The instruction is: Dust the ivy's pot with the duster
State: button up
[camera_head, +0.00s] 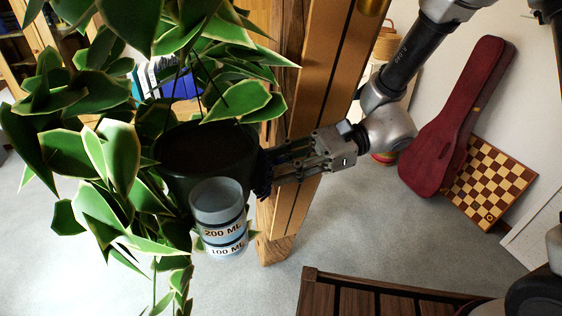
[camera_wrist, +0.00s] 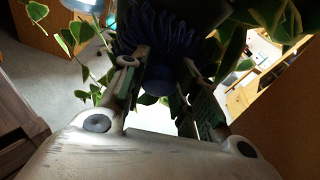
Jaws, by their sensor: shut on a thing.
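The ivy (camera_head: 118,150) has broad green leaves with pale edges and fills the left of the head view; some leaves show in the wrist view (camera_wrist: 270,15). Its dark pot (camera_head: 205,158) is round, with the near side partly behind a measuring cup. My gripper (camera_head: 277,165) comes from the right and is shut on the duster (camera_head: 263,178) at the pot's right side. The duster's dark blue head shows in the wrist view (camera_wrist: 155,35), beyond my fingers (camera_wrist: 160,85). The duster's head looks close against the pot, but I cannot tell whether they touch.
A clear measuring cup (camera_head: 218,208) with grey bands is in front of the pot. A thick timber post (camera_head: 318,90) stands right behind my gripper. A dark slatted wooden piece (camera_head: 375,298) is at the bottom. A red instrument case (camera_head: 460,115) and a chessboard (camera_head: 490,180) lean at the right.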

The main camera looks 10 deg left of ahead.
jog(key=shift+w+d+f, duration=0.2)
jog(key=shift+w+d, duration=0.3)
jog(key=shift+d, duration=0.25)
jog(key=shift+w+d+f, duration=0.15)
jog(key=shift+w+d, duration=0.35)
jog(key=shift+d, duration=0.3)
jog(key=shift+w+d+f, duration=0.2)
jog(key=shift+w+d, duration=0.3)
jog(key=shift+d, duration=0.25)
jog(key=shift+d, duration=0.1)
jog(key=shift+w+d+f, duration=0.15)
jog(key=shift+w+d, duration=0.25)
jog(key=shift+d, duration=0.2)
jog(key=shift+w+d+f, duration=0.15)
jog(key=shift+w+d, duration=0.2)
jog(key=shift+d, duration=0.2)
